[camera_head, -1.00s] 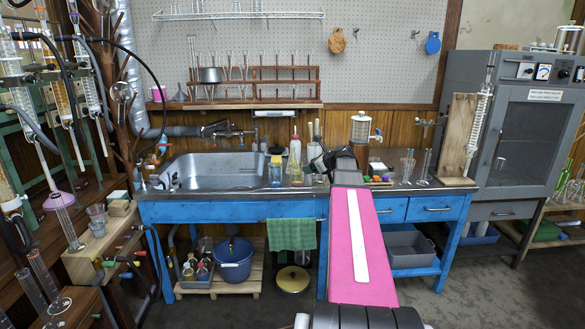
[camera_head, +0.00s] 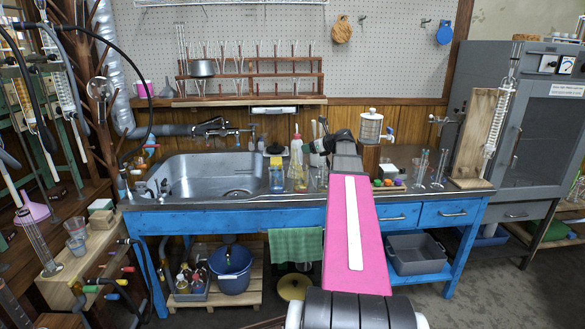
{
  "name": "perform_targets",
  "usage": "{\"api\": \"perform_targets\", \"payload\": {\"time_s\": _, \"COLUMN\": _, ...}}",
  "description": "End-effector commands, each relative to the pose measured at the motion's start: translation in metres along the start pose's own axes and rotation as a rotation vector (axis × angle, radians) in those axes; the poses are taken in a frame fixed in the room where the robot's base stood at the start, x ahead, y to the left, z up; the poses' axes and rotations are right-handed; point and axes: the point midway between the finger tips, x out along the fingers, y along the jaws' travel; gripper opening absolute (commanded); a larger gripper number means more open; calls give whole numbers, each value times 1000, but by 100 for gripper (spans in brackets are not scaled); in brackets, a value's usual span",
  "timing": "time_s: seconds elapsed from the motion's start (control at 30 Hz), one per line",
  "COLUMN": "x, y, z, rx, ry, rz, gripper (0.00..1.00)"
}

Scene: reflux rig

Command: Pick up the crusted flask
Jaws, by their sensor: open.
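My gripper (camera_head: 310,148) is a small dark shape at the far end of my pink arm, above the bench to the right of the sink. It appears open, with nothing visible held in it; its fingers are small and partly hidden by the arm. Just left of it, clear glassware with a yellowish tint (camera_head: 297,172) stands upright on the bench. I cannot tell which piece is the crusted flask, as no crust is clear at this size. My arm hides part of the bench.
The steel sink (camera_head: 205,178) is to the left in the blue bench (camera_head: 170,222). Right of my arm are a dispenser with a tap (camera_head: 371,127), colored stoppers (camera_head: 388,182), glass cylinders (camera_head: 421,168) and a wooden board with a condenser (camera_head: 475,135). A test-tube rack (camera_head: 250,82) hangs behind.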

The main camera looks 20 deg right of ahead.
Motion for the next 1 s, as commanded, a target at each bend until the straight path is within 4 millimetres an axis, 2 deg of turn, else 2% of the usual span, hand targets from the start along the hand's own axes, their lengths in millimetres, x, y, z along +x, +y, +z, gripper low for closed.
{"api": "perform_targets", "payload": {"time_s": 0.33, "x": 46, "y": -1, "z": 1, "rx": -1, "ry": 1, "rz": 1, "gripper": 57}}
{"api": "perform_targets", "payload": {"time_s": 0.57, "x": 60, "y": 1, "z": 1, "rx": 0, "ry": 1, "rz": 1, "gripper": 57}}
{"api": "perform_targets", "payload": {"time_s": 0.9, "x": 103, "y": 6, "z": 5, "rx": -1, "ry": 1, "rz": 1, "gripper": 57}}
{"api": "perform_targets", "payload": {"time_s": 1.0, "x": 106, "y": 6, "z": 4, "rx": 0, "ry": 1, "rz": 0, "gripper": 57}}
